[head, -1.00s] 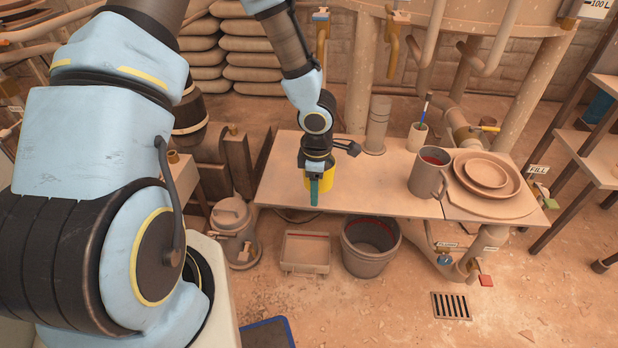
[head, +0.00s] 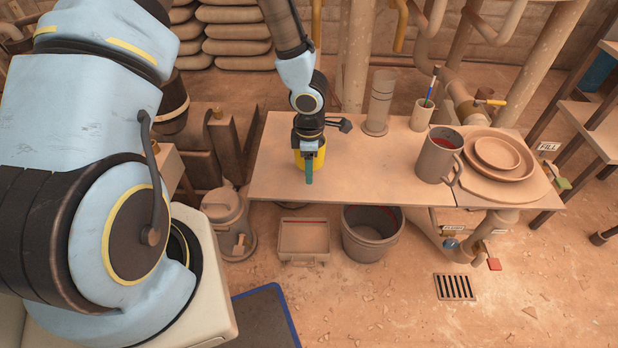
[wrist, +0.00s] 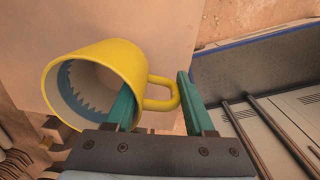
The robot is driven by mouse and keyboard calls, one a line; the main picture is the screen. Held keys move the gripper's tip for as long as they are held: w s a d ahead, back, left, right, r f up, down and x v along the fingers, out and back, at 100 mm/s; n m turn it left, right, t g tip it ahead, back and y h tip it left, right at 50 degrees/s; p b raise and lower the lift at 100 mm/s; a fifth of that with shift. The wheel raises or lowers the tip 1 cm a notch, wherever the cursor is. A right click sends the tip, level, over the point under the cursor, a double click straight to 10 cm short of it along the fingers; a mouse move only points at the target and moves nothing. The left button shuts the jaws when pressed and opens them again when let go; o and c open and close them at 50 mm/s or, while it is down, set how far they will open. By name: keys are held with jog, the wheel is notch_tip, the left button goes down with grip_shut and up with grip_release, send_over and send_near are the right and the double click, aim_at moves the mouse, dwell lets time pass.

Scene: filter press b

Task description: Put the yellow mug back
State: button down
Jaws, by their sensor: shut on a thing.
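The yellow mug (head: 321,157) is in the head view at the left part of the tan worktable (head: 375,182), partly hidden behind my gripper (head: 309,178). In the wrist view the mug (wrist: 92,62) fills the left side, its open mouth turned to the lower left and its bluish inside showing. My gripper's teal fingers (wrist: 158,98) lie on either side of the mug's handle (wrist: 163,104), shut on the mug. Whether the mug's base touches the tabletop or hangs just above it, I cannot tell.
A big grey-brown mug (head: 437,157), a brush cup (head: 422,114), stacked plates (head: 496,165) and a clear cylinder (head: 380,100) stand to the right and back. A bucket (head: 372,238) and a box (head: 304,240) are below. The tabletop's middle is clear.

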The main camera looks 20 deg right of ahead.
aim_at(309, 186)
notch_tip(309, 186, down, 4)
jog(key=shift+r+b, duration=0.15)
jog(key=shift+b, duration=0.6)
jog(key=shift+r, duration=0.1)
jog(key=shift+c, duration=1.3)
grip_release()
